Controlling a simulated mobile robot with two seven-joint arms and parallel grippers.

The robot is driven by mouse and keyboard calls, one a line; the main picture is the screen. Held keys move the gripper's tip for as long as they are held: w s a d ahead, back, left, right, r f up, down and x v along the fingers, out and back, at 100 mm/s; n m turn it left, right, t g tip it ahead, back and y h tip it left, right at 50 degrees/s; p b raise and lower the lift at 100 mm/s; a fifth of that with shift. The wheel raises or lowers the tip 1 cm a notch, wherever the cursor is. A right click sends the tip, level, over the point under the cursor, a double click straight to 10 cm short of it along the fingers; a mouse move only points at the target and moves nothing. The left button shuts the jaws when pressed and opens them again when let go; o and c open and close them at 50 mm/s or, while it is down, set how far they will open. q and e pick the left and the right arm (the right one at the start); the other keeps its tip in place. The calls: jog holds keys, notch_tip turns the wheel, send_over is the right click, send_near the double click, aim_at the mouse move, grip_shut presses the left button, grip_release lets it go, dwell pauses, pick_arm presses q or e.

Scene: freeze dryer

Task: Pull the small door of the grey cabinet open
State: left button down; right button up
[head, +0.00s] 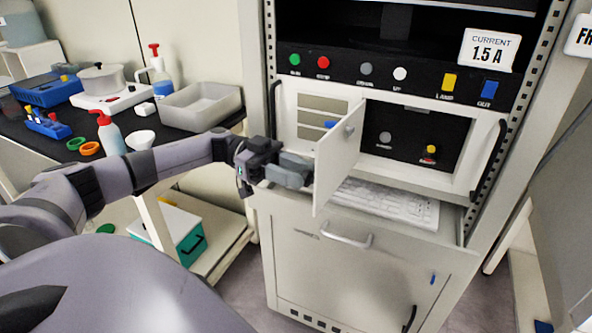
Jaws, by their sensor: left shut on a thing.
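The small door (336,160) of the grey cabinet (345,265) stands swung out toward me, its far edge at the left side of a dark opening (412,140). A small round knob (349,131) shows on the door's visible face. Inside the opening are a grey button and a yellow-topped knob (430,151). My left gripper (303,177) is shut on the door at its near left edge; the fingertips and exact hold are partly hidden. My right gripper is not in view.
A white keyboard (385,203) lies in a pulled-out tray below the door. Black handles (489,160) flank the panel. At left, a black bench (190,128) holds bottles, a scale and a grey bin (200,106). A teal-and-white box (170,232) stands on the cart's lower shelf.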

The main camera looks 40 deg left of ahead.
pick_arm(q)
jog(key=shift+a, duration=0.15)
dwell(0.5)
jog(key=c, duration=0.8)
grip_release()
jog(key=a, duration=0.2)
jog(key=a+b, duration=0.1)
jog(key=a, duration=0.1)
jog(key=s+a, duration=0.1)
jog(key=a, duration=0.2)
jog(key=shift+s, duration=0.1)
